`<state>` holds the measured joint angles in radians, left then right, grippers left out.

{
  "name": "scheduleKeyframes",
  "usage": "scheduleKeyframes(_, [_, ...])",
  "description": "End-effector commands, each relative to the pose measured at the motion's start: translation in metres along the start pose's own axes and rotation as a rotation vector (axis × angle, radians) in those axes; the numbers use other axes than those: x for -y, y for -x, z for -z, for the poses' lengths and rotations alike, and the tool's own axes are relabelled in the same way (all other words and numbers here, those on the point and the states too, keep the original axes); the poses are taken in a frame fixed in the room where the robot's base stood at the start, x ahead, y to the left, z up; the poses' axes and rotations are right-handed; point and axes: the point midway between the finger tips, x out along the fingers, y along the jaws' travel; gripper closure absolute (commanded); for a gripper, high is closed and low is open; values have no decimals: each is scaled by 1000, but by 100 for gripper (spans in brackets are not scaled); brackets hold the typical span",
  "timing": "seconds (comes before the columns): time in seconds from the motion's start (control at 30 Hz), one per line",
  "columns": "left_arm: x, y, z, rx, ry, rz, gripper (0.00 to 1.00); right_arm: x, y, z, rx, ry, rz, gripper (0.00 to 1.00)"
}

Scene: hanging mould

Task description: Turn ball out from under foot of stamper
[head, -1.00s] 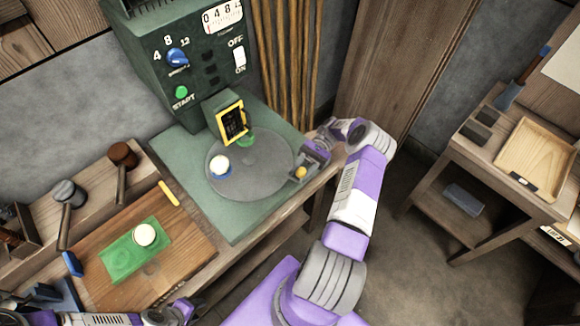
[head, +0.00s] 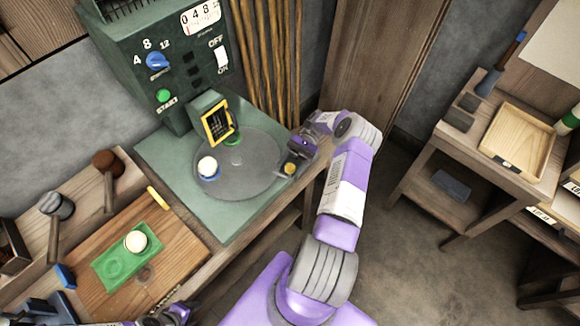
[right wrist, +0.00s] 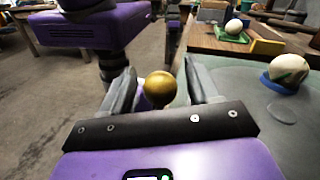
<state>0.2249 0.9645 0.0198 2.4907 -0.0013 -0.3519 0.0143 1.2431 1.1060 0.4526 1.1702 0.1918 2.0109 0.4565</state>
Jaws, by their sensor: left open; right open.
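The green stamper (head: 150,65) stands at the back, its yellow-framed foot (head: 217,122) above the grey turntable (head: 245,178). A green ring (head: 233,141) shows on the turntable beside the foot; whether a ball sits in it is hidden. A white ball (head: 207,164) rests in a blue cup at the turntable's left; it also shows in the right wrist view (right wrist: 289,68). A gold knob (right wrist: 160,87) stands at the turntable's right edge. My right gripper (head: 294,160) is open, the knob showing between its fingers. My left gripper (head: 180,312) is open at the bottom left.
A wooden board (head: 185,245) at the front left carries a green tray (head: 112,268) with another pale ball (head: 136,241). Two mallets and a yellow stick (head: 158,197) lie near it. A side table with a wooden tray (head: 515,140) stands at the right.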

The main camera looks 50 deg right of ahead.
Motion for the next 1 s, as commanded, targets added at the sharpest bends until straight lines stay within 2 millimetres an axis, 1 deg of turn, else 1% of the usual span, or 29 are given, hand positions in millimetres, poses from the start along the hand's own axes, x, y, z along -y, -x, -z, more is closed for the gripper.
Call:
scheduleKeyframes(0.17, [-4, 10, 0, 0, 0, 0, 57, 6, 1, -30, -2, 1, 2, 40])
scheduleKeyframes(0.3, [-8, 22, -1, 0, 0, 0, 57, 11, 0, -59, 0, 3, 2, 40])
scheduleKeyframes(0.4, [-11, 28, -1, 0, 0, 0, 57, 15, 0, -76, -1, 3, 1, 40])
scheduleKeyframes(0.5, [-13, 34, -1, 0, 0, 0, 57, 17, 0, -88, 0, 1, 1, 40])
scheduleKeyframes(0.63, [-14, 36, -2, 0, 0, 0, 57, 19, 0, -95, 1, 1, 0, 40])
scheduleKeyframes(0.9, [-13, 36, -2, 0, 0, 0, 57, 19, 0, -95, 0, 1, 0, 40])
scheduleKeyframes(0.97, [-13, 36, -2, 0, 0, 0, 57, 19, 0, -95, 0, 1, 0, 47])
scheduleKeyframes(1.0, [-13, 36, -2, 0, 0, 0, 57, 19, 0, -95, 0, 1, 0, 53])
